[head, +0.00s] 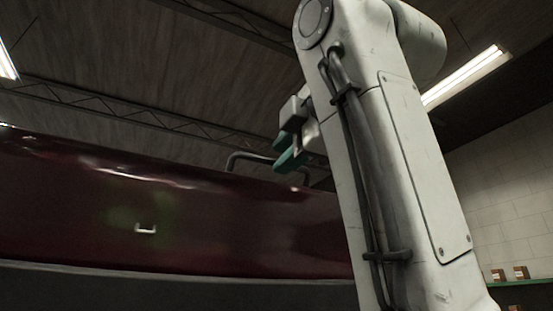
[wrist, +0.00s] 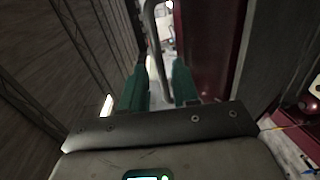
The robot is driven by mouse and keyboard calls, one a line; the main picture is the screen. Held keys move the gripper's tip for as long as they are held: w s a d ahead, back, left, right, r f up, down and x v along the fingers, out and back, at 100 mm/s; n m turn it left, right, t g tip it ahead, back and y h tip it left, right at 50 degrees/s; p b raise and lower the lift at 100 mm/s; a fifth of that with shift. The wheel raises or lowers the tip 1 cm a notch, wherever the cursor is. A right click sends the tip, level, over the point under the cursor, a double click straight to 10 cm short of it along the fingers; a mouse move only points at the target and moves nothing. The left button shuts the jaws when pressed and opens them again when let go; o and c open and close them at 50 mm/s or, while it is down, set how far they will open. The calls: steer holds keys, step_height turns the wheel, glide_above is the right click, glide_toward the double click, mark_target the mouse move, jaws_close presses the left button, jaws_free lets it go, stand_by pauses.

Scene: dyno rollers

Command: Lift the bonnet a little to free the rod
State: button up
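The dark red bonnet (head: 80,205) fills the left of the head view, raised high. In the wrist view a dark red panel (wrist: 212,45) stands at the right. A bent grey bar (head: 238,157) stands along the bonnet's top edge. My gripper (head: 291,157) is at that bar, its teal fingers partly overlapping it. In the wrist view my gripper (wrist: 160,78) has its two fingers apart, with the grey bar (wrist: 153,35) running between them; thin gaps seem to show on both sides. I cannot make out the rod that props the bonnet.
A small pale handle-shaped piece (head: 146,230) is on the bonnet's face. A green shelf (head: 520,283) with small boxes is at the far right by a pale block wall. Roof trusses and strip lights are overhead. Thin coloured leads (wrist: 285,127) show at the right of the wrist view.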

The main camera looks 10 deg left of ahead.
steer(key=shift+p+x, duration=0.65)
steer(key=shift+x, duration=1.5)
jaws_close()
